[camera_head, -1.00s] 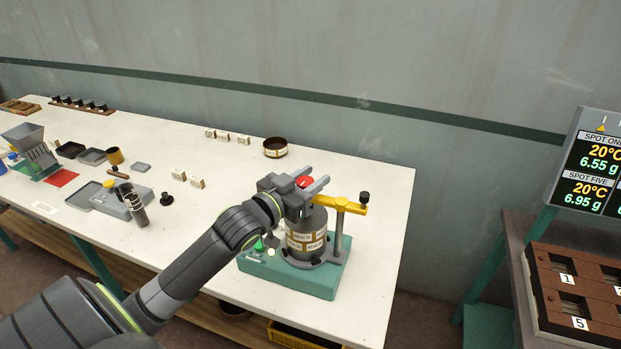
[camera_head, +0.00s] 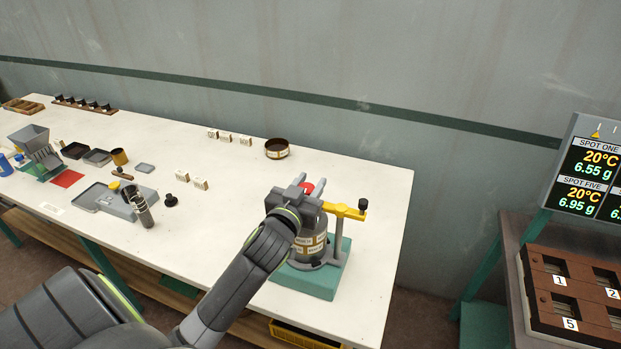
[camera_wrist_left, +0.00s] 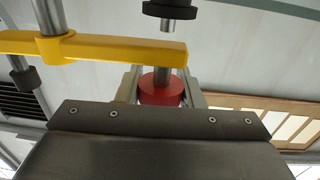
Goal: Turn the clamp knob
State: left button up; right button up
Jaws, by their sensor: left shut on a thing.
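The red clamp knob (camera_head: 320,184) sits at the inner end of the yellow clamp arm (camera_head: 342,211), above the labelled grey drum (camera_head: 311,241) on a green base (camera_head: 318,280). My left gripper (camera_head: 309,187) is at the knob, with a finger on each side of it, shut on it. In the left wrist view the red knob (camera_wrist_left: 163,89) lies between the two fingers, below the yellow arm (camera_wrist_left: 110,47). My gripper and forearm hide part of the drum and base. My right gripper is not in view.
A black knob (camera_head: 363,204) tops the outer end of the yellow arm. A round dark dish (camera_head: 277,148) and small labelled blocks stand behind. A grey hopper (camera_head: 30,138) and trays are at the left. Bare white table (camera_head: 375,190) lies right of the clamp.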

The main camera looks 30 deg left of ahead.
pick_arm(q)
jog(key=n+y, duration=0.1)
jog(key=n+g+y+b, duration=0.1)
jog(key=y, duration=0.1)
jog(key=shift+f+n+y, duration=0.15)
jog(key=shift+n+y, duration=0.15)
jog(key=n+g+y+b, duration=0.2)
jog(key=y+b, duration=0.1)
jog(key=n+g+y+b, duration=0.3)
jog(key=a+n+g+y+b, duration=0.1)
jog(key=n+g+y+b, duration=0.1)
jog(key=g+y+b, duration=0.1)
jog(key=shift+s+n+b, duration=0.35)
jog(key=shift+n+b, duration=0.05)
jog(key=shift+b, duration=0.15)
jog(key=shift+s+a+n+g+y+b, duration=0.15)
jog(key=shift+n+g+y+b, duration=0.25)
jog(key=shift+n+g+b, duration=0.65)
jog(key=shift+s+d+n+g+y+b, duration=0.1)
jog(key=shift+n+g+y+b, duration=0.4)
jog(key=shift+g, duration=1.05)
jog(key=shift+r, duration=0.2)
jog(key=o, duration=1)
notch_tip(320, 180, up, 10)
jog(key=shift+b, duration=0.6)
